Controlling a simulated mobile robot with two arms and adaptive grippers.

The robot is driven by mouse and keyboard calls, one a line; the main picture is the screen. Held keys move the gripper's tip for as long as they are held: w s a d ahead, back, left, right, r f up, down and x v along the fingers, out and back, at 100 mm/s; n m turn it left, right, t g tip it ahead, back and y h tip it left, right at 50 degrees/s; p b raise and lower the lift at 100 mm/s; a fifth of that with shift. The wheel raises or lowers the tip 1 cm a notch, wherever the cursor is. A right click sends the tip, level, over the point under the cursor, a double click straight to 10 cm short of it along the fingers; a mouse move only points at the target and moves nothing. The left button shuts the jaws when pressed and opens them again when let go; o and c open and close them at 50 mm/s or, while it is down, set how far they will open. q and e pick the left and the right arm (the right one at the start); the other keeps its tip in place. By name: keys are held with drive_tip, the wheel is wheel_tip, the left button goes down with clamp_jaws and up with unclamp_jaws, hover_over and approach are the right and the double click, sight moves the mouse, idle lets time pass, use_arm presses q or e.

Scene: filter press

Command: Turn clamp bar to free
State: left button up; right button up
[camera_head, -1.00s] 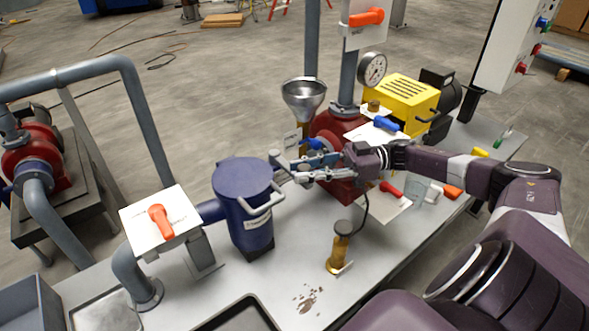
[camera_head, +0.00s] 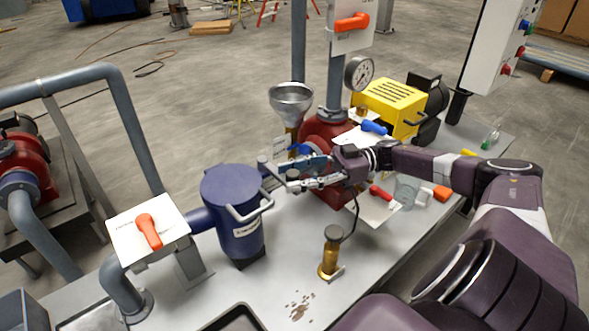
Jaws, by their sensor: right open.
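The blue filter housing (camera_head: 236,205) stands on the bench with a round lid. A pale curved bar (camera_head: 250,207), apparently the clamp bar, sits on its right side below the lid. My right gripper (camera_head: 274,178) comes in from the right, its fingers spread and pointing left toward the housing, close to the bar's right end. I cannot tell whether a fingertip touches the bar. My left gripper is not in view.
A brass cylinder (camera_head: 330,252) stands in front of the gripper. An orange-handled valve plate (camera_head: 150,230) is left of the housing. A metal funnel (camera_head: 291,101), pressure gauge (camera_head: 358,73) and yellow unit (camera_head: 392,106) stand behind. The bench front between housing and cylinder is mostly clear.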

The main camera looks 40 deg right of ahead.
drive_tip(key=shift+d, duration=0.1)
drive_tip(key=v, duration=1.2)
idle(0.4)
